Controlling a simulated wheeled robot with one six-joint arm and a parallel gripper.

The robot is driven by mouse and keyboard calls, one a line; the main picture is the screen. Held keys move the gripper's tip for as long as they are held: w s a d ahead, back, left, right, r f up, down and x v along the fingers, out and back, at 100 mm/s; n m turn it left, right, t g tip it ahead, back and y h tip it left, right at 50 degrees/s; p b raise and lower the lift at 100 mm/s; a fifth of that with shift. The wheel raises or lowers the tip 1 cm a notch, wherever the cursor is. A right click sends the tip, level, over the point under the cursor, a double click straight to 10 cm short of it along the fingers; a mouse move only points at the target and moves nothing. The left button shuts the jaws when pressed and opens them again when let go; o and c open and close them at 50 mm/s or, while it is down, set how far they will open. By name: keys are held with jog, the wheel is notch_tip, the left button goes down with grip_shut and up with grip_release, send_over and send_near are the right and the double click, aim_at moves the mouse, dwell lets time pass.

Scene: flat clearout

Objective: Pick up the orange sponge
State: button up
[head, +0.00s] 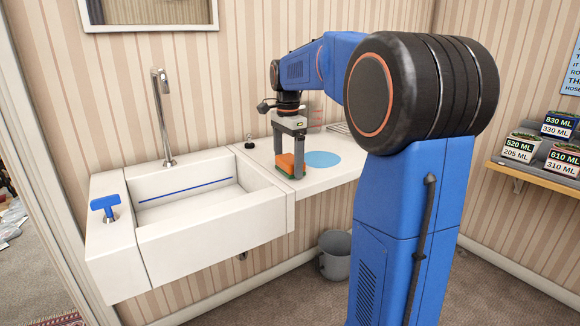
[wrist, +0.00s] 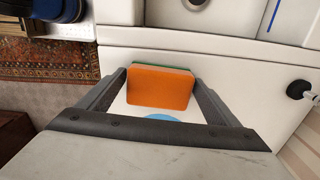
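The orange sponge (head: 286,165) has a green layer and is at the counter beside the basin, at the left edge of a light-blue disc (head: 322,159). My gripper (head: 289,163) points down at it. In the wrist view the sponge (wrist: 160,88) shows its broad orange face between the two fingers of my gripper (wrist: 160,76), with a thin green edge behind. The fingertips are very near its two sides; whether they press on it is not clear. Part of the disc (wrist: 160,116) shows below it. I cannot tell whether the sponge touches the counter.
A white sink (head: 205,215) with a tall tap (head: 163,120) and a blue handle (head: 104,205) is on the left. A grey bucket (head: 335,258) stands under the counter. Labelled boxes (head: 520,147) sit on a shelf at right. A small dark knob (wrist: 297,89) is near the fingers.

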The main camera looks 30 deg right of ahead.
aim_at(288, 159)
jog(key=c, duration=0.7)
notch_tip(288, 159, up, 10)
jog(key=shift+r, duration=0.1)
